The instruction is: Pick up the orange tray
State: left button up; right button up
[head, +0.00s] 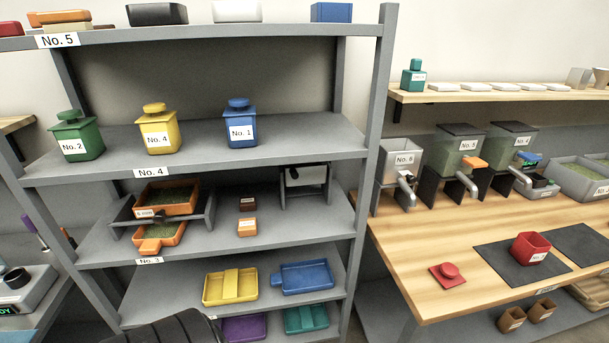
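An orange tray (167,200) with green contents sits in a dark stand on the third shelf of the grey rack, left of centre. A smaller orange tray (160,238), also with green contents, is low at the front of the same stand. Another orange, flat piece (58,17) lies on the top shelf at the far left; I cannot tell if it is a tray. Neither of my grippers can be made out. A dark ribbed shape at the bottom edge is cut off, and I cannot tell what it is.
Green (77,137), yellow (158,130) and blue (240,123) jars stand on the shelf above. Yellow (230,287) and blue (302,277) trays lie on the shelf below. A rack post (372,150) separates the shelves from a wooden counter (420,270) on the right.

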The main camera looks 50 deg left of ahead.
aim_at(164, 225)
jog(key=u, duration=2.65)
